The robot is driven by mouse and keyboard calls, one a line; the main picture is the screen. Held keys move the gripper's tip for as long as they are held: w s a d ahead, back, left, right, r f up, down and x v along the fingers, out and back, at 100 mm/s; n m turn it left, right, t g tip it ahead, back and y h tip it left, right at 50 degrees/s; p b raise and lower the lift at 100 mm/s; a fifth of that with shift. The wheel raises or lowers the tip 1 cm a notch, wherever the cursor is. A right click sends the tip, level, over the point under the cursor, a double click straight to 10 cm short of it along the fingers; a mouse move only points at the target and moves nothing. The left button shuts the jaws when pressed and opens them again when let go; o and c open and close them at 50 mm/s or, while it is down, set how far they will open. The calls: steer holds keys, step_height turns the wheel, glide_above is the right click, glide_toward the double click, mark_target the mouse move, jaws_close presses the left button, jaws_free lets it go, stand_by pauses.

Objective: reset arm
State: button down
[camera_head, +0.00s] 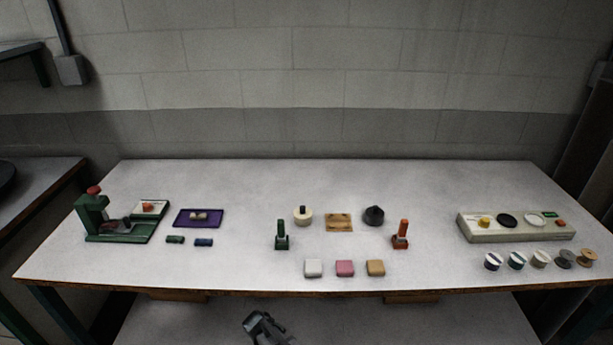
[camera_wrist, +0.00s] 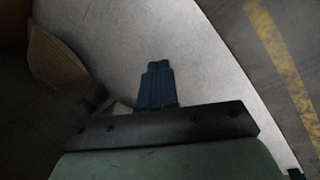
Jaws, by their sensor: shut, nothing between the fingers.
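My gripper (camera_wrist: 157,72) shows in the wrist view with its two dark blue fingers together and nothing between them. In the head view, part of my arm's end (camera_head: 264,328) shows at the bottom centre, in front of the table's front edge and below the tabletop. It is apart from everything on the table. The green hat press (camera_head: 92,215) with a red knob stands at the left end of the table. A white card with an orange piece (camera_head: 149,207) lies on its base.
The long white table (camera_head: 340,180) carries a purple tray (camera_head: 180,222), green and orange upright holders (camera_head: 281,236) (camera_head: 401,236), several coloured blocks (camera_head: 345,268), a grey panel (camera_head: 467,230) and several spools (camera_head: 541,259). A pale lower surface (camera_head: 400,325) lies beneath. The table's back strip is clear.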

steer(key=s+d+f+m+g, duration=0.2)
steer(key=s+d, duration=0.4)
steer(key=d, duration=0.3)
steer(key=s+d+f+m+g, duration=0.25)
steer(key=s+d, duration=0.35)
steer(key=d, duration=0.3)
steer(key=s+d+m+g+y, duration=0.1)
steer(key=s+d+m+g, duration=0.1)
steer(key=s, duration=0.7)
steer(key=s+d+m+g+y, duration=0.2)
steer(key=s+d+m, duration=0.2)
steer(key=s+d, duration=0.3)
steer(key=s, duration=0.3)
steer(key=shift+s+r, duration=0.15)
steer(key=shift+s, duration=0.05)
steer(key=shift+m+g, duration=0.25)
